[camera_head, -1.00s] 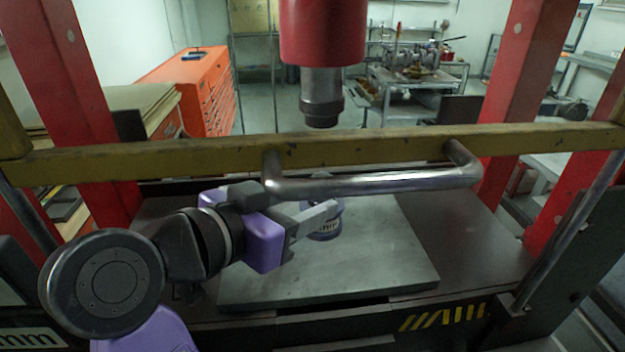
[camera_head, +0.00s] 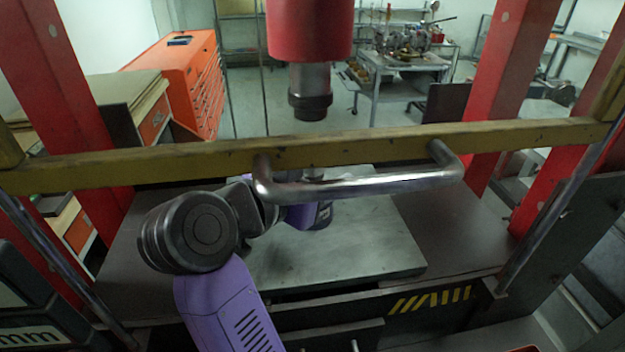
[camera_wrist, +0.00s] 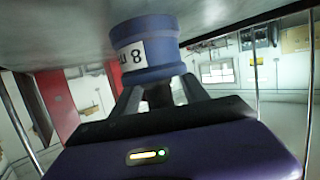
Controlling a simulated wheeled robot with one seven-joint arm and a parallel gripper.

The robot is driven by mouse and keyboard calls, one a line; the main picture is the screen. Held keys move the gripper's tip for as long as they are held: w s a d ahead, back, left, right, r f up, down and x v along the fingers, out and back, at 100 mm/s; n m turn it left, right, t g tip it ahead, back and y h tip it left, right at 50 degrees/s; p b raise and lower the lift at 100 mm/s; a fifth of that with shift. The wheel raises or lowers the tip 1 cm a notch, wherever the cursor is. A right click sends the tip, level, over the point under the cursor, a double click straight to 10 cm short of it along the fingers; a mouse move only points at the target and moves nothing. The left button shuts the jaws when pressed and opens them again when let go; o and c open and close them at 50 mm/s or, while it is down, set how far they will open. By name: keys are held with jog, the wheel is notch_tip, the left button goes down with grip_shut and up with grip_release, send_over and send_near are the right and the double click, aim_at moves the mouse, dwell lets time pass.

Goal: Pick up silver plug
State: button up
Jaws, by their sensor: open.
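No plainly silver plug shows. My gripper (camera_wrist: 160,92) is open, with its two fingers reaching to the cylinder, one at each side of its lower part in the wrist picture. Whether they touch it I cannot tell. In the head view the fingers are mostly hidden behind the handle.
The yellow crossbar (camera_head: 370,145) with its metal handle (camera_head: 360,188) spans in front of my gripper. A red press ram (camera_head: 310,30) hangs above. Red posts (camera_head: 510,70) stand at both sides. The grey plate (camera_head: 370,250) is otherwise clear.

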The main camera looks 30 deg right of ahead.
grip_shut()
jog(key=shift+r, duration=0.1)
jog(key=shift+r, duration=0.15)
